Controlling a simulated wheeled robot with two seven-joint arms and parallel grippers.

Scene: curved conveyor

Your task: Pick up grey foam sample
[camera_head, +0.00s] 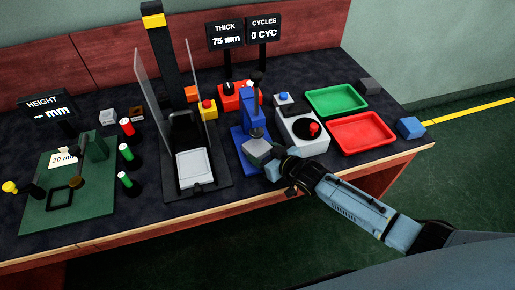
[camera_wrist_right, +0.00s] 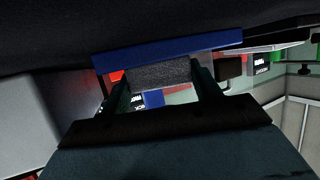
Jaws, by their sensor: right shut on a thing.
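The grey foam sample (camera_head: 257,150) is a small light grey block at the front of the blue press stand (camera_head: 241,138). My right gripper (camera_head: 271,160) reaches it from the right and is shut on it. In the right wrist view the foam (camera_wrist_right: 160,74) sits between the two fingers of my gripper (camera_wrist_right: 160,86), right against a blue plate (camera_wrist_right: 170,48) of the stand. I cannot tell whether it rests on the stand or is held just clear of it. My left gripper is not in view.
A white box with a red button (camera_head: 306,144) stands right of the stand. Green (camera_head: 333,92) and red (camera_head: 387,143) trays, a dark grey block (camera_head: 369,86) and a blue block (camera_head: 410,128) lie farther right. A clear-walled press (camera_head: 193,160) stands close on the left.

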